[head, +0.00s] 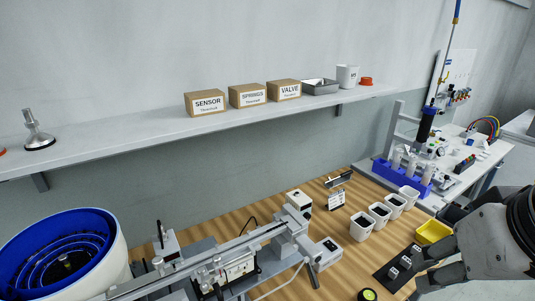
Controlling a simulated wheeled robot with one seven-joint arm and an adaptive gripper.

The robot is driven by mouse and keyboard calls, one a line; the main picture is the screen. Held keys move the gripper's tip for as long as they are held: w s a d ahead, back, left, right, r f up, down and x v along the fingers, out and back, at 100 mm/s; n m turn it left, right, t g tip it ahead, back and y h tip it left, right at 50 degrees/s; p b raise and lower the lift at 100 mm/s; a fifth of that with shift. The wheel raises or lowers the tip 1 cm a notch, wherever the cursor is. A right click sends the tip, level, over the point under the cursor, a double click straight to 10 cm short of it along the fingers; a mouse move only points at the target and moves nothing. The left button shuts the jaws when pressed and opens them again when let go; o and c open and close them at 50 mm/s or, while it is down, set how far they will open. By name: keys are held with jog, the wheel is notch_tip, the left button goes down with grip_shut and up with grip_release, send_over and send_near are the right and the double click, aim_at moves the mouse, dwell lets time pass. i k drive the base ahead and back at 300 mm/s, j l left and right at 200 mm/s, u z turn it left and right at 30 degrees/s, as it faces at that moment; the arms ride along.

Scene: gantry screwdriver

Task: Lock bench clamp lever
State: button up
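No part is clearly identifiable as the bench clamp lever. A grey bar-like piece (313,274) hangs at the right end of the linear rail unit (225,262) on the wooden bench; I cannot tell whether it is the lever. My gripper (417,276) enters from the right edge, low over the bench's right part. Its two grey fingers point left and look apart, with nothing visible between them. It is well to the right of the rail unit, beside a black mat (385,274) with small pieces on it.
Several white cups (361,228) with dark contents stand in a row, and a yellow bin (434,231) is near my gripper. A blue bowl feeder (62,255) stands at left. A shelf (150,141) holds labelled boxes (206,103). Bare wood (290,287) shows in front of the rail unit.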

aim_at(204, 286)
jog(key=u, duration=1.1)
jog(key=i+l+u, duration=0.15)
jog(key=l, duration=0.2)
jog(key=k, duration=0.05)
